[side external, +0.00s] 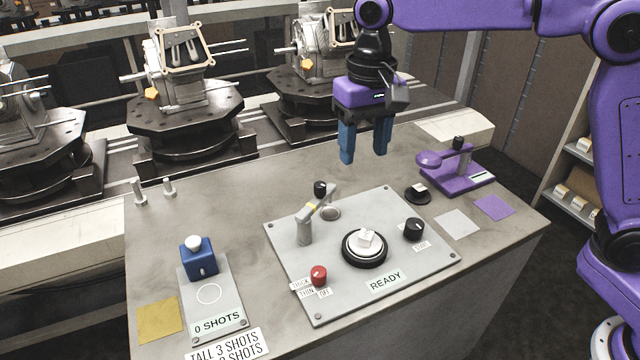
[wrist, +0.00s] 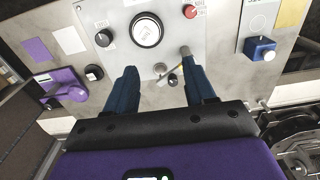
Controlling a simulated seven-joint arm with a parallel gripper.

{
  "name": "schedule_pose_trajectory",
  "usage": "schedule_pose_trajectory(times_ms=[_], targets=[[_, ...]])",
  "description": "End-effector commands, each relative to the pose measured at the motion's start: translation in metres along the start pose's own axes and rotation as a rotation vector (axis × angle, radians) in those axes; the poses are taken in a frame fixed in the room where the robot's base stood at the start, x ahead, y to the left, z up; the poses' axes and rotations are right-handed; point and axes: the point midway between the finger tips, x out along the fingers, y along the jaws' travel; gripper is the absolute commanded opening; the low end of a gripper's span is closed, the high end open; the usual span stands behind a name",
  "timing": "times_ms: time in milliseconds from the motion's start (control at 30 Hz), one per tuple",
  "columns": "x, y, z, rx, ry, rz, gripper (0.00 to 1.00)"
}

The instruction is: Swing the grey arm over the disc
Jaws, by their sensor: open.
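The grey arm (side external: 306,226) is an upright post with a short bar, a yellow band and a black knob (side external: 320,188); it stands at the panel's back left. Its bar points toward the back, away from the white disc (side external: 364,246) in a black ring, which carries a white block. The grey arm (wrist: 185,53) and disc (wrist: 146,31) also show in the wrist view. A small round pad (side external: 330,213) lies beside the post. My gripper (side external: 364,157) is open and empty, above and behind the panel. In the wrist view its fingers (wrist: 160,70) are spread, the right one near the grey arm.
The panel has a red knob (side external: 319,275) and a black knob (side external: 413,229). A blue block with a white button (side external: 198,257) stands left. A purple lever device (side external: 457,170) and a small black puck (side external: 418,194) are at right. Heavy machine fixtures (side external: 180,80) line the back.

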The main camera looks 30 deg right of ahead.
Motion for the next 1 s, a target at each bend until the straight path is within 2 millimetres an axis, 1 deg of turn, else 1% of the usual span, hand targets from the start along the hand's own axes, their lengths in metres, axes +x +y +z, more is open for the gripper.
schedule_pose_trajectory(times_ms=[33, 200, 400, 500, 600, 700, 867, 1000], targets=[[0.000, -0.007, -0.016, 0.059, 0.000, 0.001, 0.54], [-0.003, -0.018, -0.061, 0.270, -0.002, 0.004, 0.54], [0.000, -0.021, -0.105, 0.516, -0.004, 0.008, 0.54], [0.002, -0.019, -0.121, 0.622, -0.004, 0.008, 0.54], [0.004, -0.016, -0.131, 0.702, -0.005, 0.009, 0.54], [0.005, -0.014, -0.136, 0.751, -0.005, 0.010, 0.54], [0.007, -0.011, -0.139, 0.779, -0.005, 0.010, 0.54], [0.015, -0.011, -0.139, 0.778, -0.005, 0.011, 0.54]])
